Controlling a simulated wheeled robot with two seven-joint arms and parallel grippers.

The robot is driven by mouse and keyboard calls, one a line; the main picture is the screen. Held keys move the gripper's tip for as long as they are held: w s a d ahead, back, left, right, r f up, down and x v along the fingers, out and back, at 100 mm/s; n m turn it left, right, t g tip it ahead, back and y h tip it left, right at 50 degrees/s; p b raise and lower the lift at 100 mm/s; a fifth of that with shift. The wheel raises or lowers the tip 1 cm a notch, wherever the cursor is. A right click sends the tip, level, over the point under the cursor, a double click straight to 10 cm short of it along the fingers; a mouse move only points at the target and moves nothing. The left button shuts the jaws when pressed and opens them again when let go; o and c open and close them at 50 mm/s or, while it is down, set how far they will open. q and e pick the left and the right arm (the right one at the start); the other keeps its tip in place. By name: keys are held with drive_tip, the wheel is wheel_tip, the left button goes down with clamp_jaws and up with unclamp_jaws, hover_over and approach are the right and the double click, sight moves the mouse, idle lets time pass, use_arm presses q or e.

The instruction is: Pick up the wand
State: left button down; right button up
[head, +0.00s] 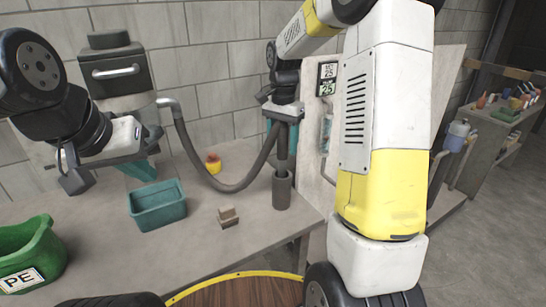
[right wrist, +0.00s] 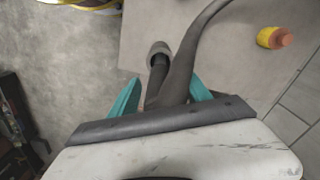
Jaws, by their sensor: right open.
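The dark wand (head: 282,149) stands upright with its lower end in a grey cylindrical holder (head: 281,192) at the table's right end. A grey hose joins its upper part. My right gripper (head: 280,127) is open at the wand's upper part. In the right wrist view, the wand (right wrist: 158,77) and hose (right wrist: 178,72) pass between its two teal fingers, with gaps visible on both sides. The wand's top is hidden by the gripper. My left gripper (head: 139,168) is above the table at the left, away from the wand; its finger opening is unclear.
A green PE tub (head: 30,252) is at the left. The hose (head: 203,172) loops back to a wall unit (head: 118,72). A panel stands right of the wand.

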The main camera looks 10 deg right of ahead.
clamp_jaws()
idle(1.4)
